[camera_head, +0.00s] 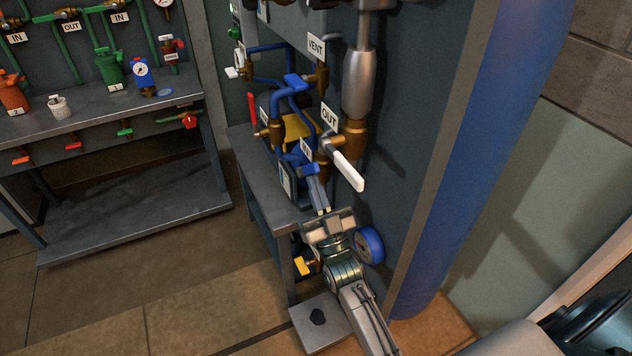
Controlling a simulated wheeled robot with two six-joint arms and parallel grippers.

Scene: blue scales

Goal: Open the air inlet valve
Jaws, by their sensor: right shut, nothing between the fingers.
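A valve assembly with blue pipes and brass fittings stands against the dark panel in the head view. A small "IN" tag (306,149) hangs on it, and a small blue handle (309,170) sits just below that tag. My right gripper (319,197) comes up from below, its fingers shut and empty, with the tips close to the blue handle. I cannot tell whether they touch it. A white lever (347,171) slants down to the right from the brass valve by the "OUT" tag (329,116). My left gripper is not in view.
A yellow-handled valve (304,265) is low beside my arm. A rack with green pipes and a shelf (130,225) stands further left, with open floor between.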

